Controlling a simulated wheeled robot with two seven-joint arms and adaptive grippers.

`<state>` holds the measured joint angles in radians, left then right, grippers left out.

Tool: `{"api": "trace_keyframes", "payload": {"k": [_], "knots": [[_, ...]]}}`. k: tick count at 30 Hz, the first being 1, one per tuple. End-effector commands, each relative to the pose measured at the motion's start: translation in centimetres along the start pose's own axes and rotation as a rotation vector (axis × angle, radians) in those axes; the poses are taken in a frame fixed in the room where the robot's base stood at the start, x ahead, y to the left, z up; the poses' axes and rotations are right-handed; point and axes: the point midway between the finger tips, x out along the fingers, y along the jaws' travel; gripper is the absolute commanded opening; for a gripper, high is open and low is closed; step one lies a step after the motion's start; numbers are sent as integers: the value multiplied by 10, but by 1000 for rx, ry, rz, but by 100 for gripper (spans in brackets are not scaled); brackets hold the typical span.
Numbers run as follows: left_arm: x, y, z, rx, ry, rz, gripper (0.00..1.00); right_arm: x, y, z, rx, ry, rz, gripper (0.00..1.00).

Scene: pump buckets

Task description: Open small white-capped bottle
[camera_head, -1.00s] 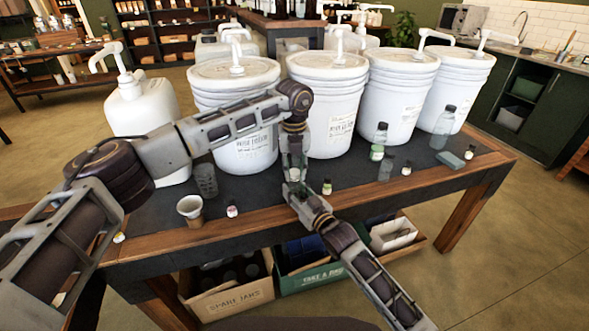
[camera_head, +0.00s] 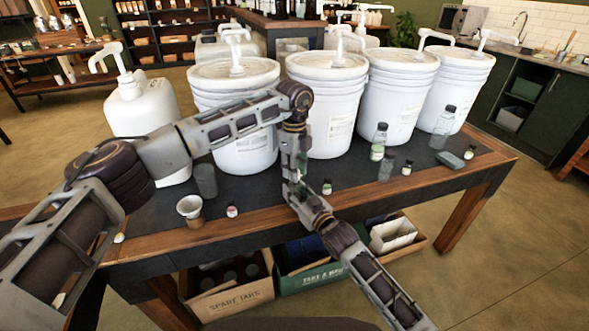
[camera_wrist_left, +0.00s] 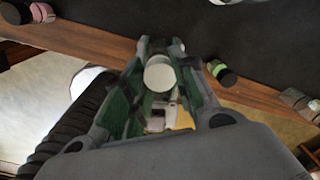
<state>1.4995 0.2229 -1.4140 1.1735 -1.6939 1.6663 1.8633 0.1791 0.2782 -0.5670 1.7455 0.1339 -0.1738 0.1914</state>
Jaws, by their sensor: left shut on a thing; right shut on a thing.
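A small white cap (camera_wrist_left: 160,75) shows as a round disc between the fingers of my left gripper (camera_wrist_left: 162,50) in the left wrist view. My left gripper (camera_head: 291,174) is shut on it and points down above the table's front edge in the head view. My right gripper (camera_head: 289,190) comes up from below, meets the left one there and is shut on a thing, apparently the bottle. The bottle's body is hidden by the grippers, and I cannot tell whether the cap is still seated on it.
Large white pump buckets (camera_head: 325,110) stand behind. Boxes (camera_head: 235,297) sit below.

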Motion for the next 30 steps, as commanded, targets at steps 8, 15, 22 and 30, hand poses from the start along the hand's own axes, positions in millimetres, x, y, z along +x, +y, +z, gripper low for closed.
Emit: {"api": "trace_keyframes", "payload": {"k": [8,15,22,30], "knots": [[0,0,0,-189,-1,0,0,0,0,1,0,-1,0,0],[0,0,0,-194,-1,0,0,0,0,1,0,-1,0,0],[0,0,0,-193,-1,0,0,0,0,1,0,-1,0,0],[0,0,0,-192,-1,0,0,0,0,1,0,-1,0,0]]}}
